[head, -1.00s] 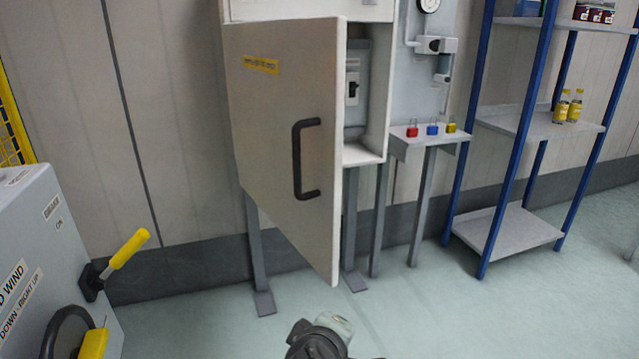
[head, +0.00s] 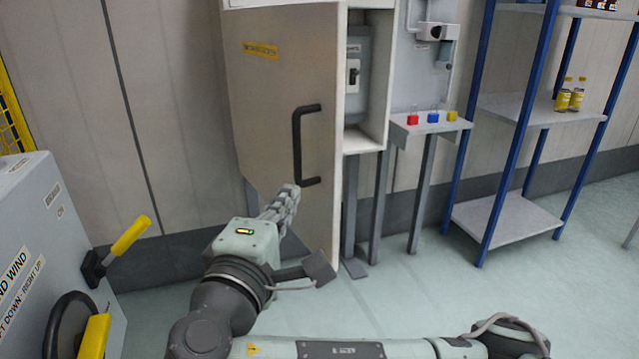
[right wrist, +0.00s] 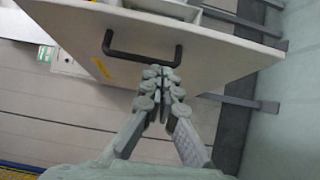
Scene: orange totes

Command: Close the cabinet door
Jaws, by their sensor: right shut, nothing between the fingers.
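The cabinet door (head: 258,105) is a pale panel with a black bar handle (head: 297,145) and a yellow label. It stands open, hinged on its left side, with the cabinet (head: 378,85) interior showing past its right edge. My right gripper (head: 291,192) is shut and empty, in front of the door's outer face just below the handle. In the right wrist view, the closed fingertips (right wrist: 160,72) point at the door (right wrist: 215,65), close to the handle (right wrist: 108,40); whether they touch it I cannot tell. My left gripper is out of view.
A grey machine (head: 45,250) with a yellow lever stands at the left. Right of the cabinet, a small shelf (head: 425,125) holds red, blue and yellow padlocks. A blue-posted rack (head: 500,215) stands farther right. The floor before the rack is clear.

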